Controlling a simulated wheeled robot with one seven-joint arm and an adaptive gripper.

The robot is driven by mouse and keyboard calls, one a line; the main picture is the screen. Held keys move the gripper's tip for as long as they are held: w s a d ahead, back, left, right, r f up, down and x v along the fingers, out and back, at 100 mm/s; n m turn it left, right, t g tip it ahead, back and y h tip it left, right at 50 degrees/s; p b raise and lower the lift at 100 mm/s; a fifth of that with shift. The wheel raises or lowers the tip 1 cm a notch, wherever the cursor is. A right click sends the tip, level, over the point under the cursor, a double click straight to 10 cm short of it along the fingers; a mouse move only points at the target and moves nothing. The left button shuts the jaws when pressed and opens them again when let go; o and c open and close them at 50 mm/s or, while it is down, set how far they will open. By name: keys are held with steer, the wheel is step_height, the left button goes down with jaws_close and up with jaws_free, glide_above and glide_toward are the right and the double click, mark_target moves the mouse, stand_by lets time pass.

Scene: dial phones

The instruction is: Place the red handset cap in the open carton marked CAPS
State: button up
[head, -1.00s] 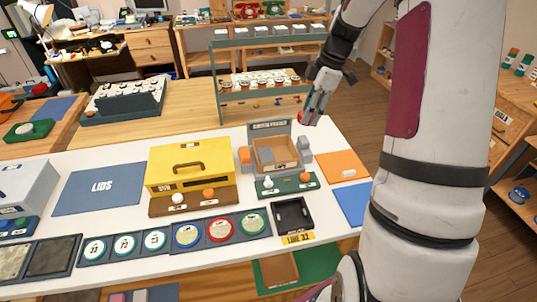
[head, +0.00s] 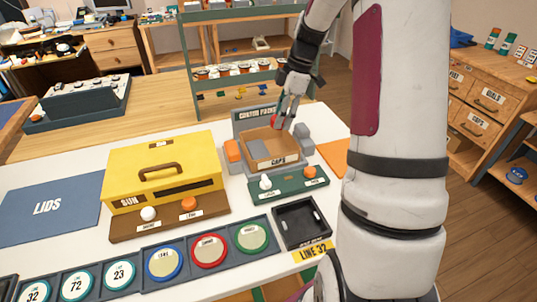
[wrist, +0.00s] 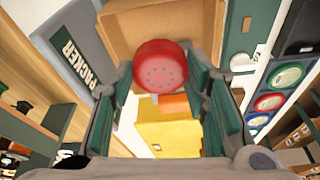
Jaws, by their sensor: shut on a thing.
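The red handset cap (wrist: 161,66) is round with small dark holes in its face. In the wrist view it sits between the two fingers of my gripper (wrist: 166,84), which is shut on it. In the head view my gripper (head: 284,118) is over the back right part of the open carton, and a bit of the red cap (head: 274,121) shows beside the fingers. The brown cardboard carton (head: 278,161) has a CAPS label on its front and stands in the grey carton packer (head: 238,124). In the wrist view the carton (wrist: 160,22) lies beyond the cap.
A green panel (head: 290,184) with a white and an orange knob stands before the carton. A yellow SUN box (head: 130,172) is to the left. A black tray (head: 300,222) is in front. Grey and orange blocks flank the carton. A green rack (head: 190,95) stands behind.

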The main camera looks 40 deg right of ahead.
mark_target(277, 151)
step_height(277, 151, down, 10)
steer(key=shift+r, duration=0.1)
stand_by(0.4)
steer(key=o, duration=1)
